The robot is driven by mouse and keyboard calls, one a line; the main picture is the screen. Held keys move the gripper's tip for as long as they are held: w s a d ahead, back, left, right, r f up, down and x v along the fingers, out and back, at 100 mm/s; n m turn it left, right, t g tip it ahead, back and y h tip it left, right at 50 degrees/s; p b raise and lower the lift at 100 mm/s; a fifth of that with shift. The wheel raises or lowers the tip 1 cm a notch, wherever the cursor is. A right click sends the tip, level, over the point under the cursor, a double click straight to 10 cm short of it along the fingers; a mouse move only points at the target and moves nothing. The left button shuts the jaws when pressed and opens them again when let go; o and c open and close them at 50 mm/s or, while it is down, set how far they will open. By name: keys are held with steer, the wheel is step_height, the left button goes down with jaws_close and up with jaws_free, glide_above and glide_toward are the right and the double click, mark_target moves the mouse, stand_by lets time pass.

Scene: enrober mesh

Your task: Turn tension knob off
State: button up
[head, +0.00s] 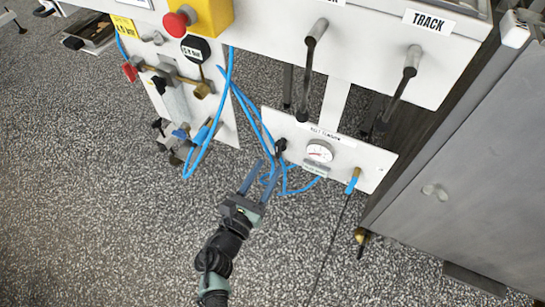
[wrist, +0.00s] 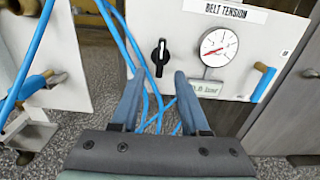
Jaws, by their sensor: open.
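The belt tension knob (wrist: 160,54) is a black rotary knob with a white pointer line, on a white panel (wrist: 265,50) labelled BELT TENSION. In the wrist view its pointer line stands roughly upright. In the head view the knob (head: 280,145) shows small and dark at the panel's left part. A round white gauge (wrist: 219,47) with a red needle sits right of the knob. My gripper (wrist: 160,80) is open, its two blue-grey fingers pointing at the panel just below the knob, apart from it. It also shows in the head view (head: 257,176).
Blue hoses (head: 229,110) hang left of the panel and loop below the knob, close to my fingers. A second panel with valves (head: 190,90) is at the left. A grey cabinet (head: 460,180) stands at the right. Open speckled floor (head: 100,200) lies at the left.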

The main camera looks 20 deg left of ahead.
steer(key=s+p, duration=0.1)
steer(key=s, duration=0.7)
steer(key=shift+s+a, duration=0.15)
steer(key=shift+s, duration=0.2)
